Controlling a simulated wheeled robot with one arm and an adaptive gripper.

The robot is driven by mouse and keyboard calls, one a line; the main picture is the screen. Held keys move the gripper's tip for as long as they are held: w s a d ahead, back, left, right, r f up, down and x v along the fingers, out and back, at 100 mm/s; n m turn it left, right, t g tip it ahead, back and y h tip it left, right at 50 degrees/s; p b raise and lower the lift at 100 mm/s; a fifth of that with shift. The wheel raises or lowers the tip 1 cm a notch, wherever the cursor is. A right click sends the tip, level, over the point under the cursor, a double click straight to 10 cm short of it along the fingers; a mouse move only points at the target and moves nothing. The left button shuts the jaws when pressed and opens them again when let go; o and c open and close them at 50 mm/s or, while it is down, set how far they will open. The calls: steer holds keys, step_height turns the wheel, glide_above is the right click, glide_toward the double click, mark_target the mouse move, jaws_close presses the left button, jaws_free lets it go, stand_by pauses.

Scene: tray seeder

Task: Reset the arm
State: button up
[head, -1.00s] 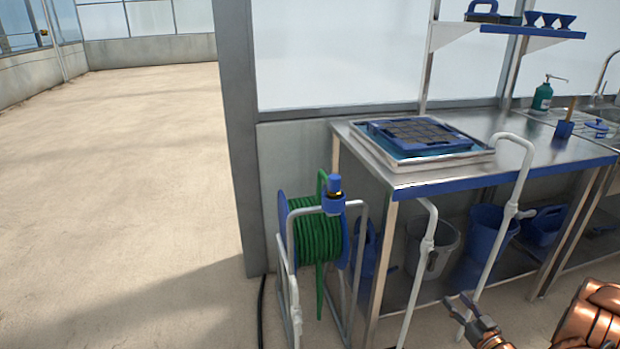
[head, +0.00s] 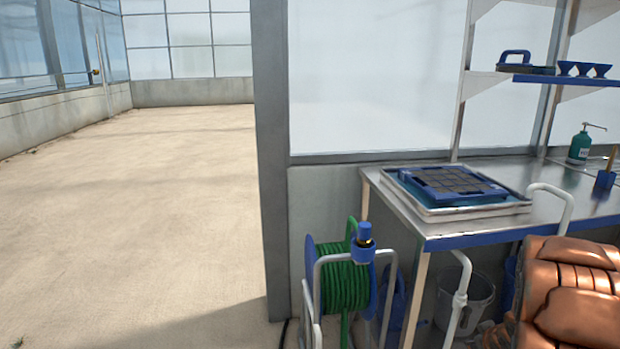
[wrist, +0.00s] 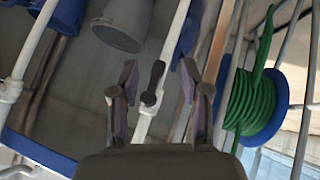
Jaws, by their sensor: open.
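My gripper (wrist: 160,100) shows in the wrist view with its two fingers spread apart and nothing between them. A white pipe with a dark lever handle (wrist: 153,84) shows behind the gap between the fingers; I cannot tell how far off it is. In the head view my copper-coloured arm fills the lower right corner, and the gripper itself is not seen there. The wrist view is tilted, with the bench frame and hose reel leaning across it.
A hose reel with green hose (head: 345,285) stands left of the steel bench (head: 425,218). A tray (head: 500,210) holding a blue seeder plate (head: 408,180) lies on the bench. A grey bucket (wrist: 122,22) is under it. White pipes stand at its front. Open floor (head: 130,220) lies at left.

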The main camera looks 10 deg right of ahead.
steer(key=s+a+r+m+g, duration=0.1)
steer(key=s+a+r+g, duration=0.15)
steer(key=a, duration=0.35)
steer(key=s+a+r+g, duration=0.1)
steer(key=s+a+r, duration=0.3)
steer(key=a, duration=0.2)
steer(key=s+a+r+m+g, duration=0.1)
steer(key=s+a+r+g, duration=0.15)
steer(key=s+a, duration=0.2)
steer(key=s+a+r+n+g+y, duration=0.1)
steer(key=s+a+r+g+y, duration=0.15)
steer(key=s+a, duration=0.7)
steer(key=s+a+r+g+y, duration=0.1)
steer(key=s+a+r+g, duration=0.15)
steer(key=s+a, duration=0.65)
step_height(320, 180, up, 23)
steer(key=a+t+p, duration=0.1)
steer(key=p, duration=2)
steer(key=shift+s+a, duration=0.3)
steer(key=shift+s, duration=0.15)
